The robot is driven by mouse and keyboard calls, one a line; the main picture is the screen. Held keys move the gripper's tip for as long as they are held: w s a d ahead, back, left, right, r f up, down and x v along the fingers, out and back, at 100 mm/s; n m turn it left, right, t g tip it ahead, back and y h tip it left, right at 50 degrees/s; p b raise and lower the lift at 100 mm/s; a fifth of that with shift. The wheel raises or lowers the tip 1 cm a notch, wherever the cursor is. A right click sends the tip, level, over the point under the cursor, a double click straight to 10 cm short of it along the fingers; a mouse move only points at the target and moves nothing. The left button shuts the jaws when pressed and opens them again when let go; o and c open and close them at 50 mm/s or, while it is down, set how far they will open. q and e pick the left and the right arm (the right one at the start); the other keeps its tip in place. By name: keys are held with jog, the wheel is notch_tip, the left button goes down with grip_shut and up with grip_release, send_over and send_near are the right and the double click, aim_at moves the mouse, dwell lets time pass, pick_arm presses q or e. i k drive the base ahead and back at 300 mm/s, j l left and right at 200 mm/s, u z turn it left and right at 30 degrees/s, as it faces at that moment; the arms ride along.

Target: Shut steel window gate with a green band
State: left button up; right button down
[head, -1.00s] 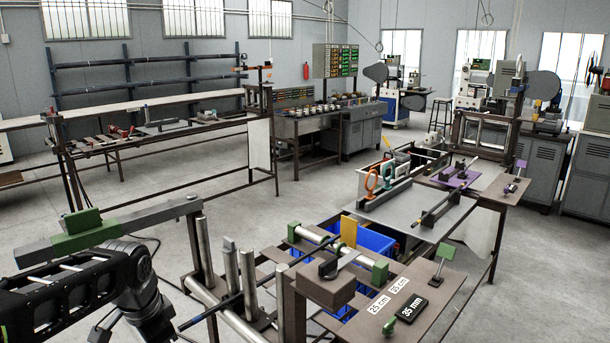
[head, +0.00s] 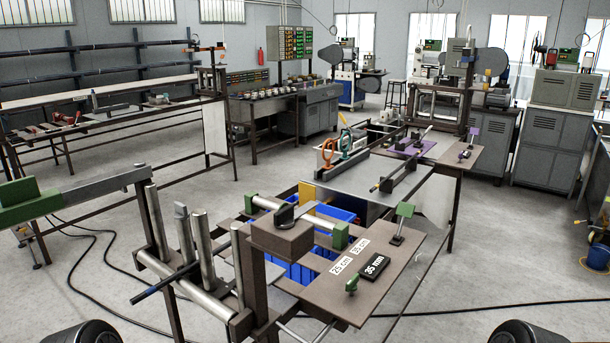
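A grey steel bar with a green band (head: 24,201) reaches in from the left edge, and its far end is beside the upright posts of the near rack. I cannot tell for sure whether it is the window gate, and its left part is cut off. A steel frame with window panes (head: 440,106) stands at the back, and no green band is clear on it. Neither of my grippers is in view. Only dark rounded parts of mine show at the bottom edge.
The near brown table (head: 330,285) holds a black 35 mm plate (head: 374,266) and green-knobbed pieces. Blue bins (head: 330,218) sit below it. Steel posts (head: 199,247) stand at its left. Cables (head: 75,230) lie on the floor. Open floor is at the right.

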aim_at(22, 200)
jog(key=u, duration=1.3)
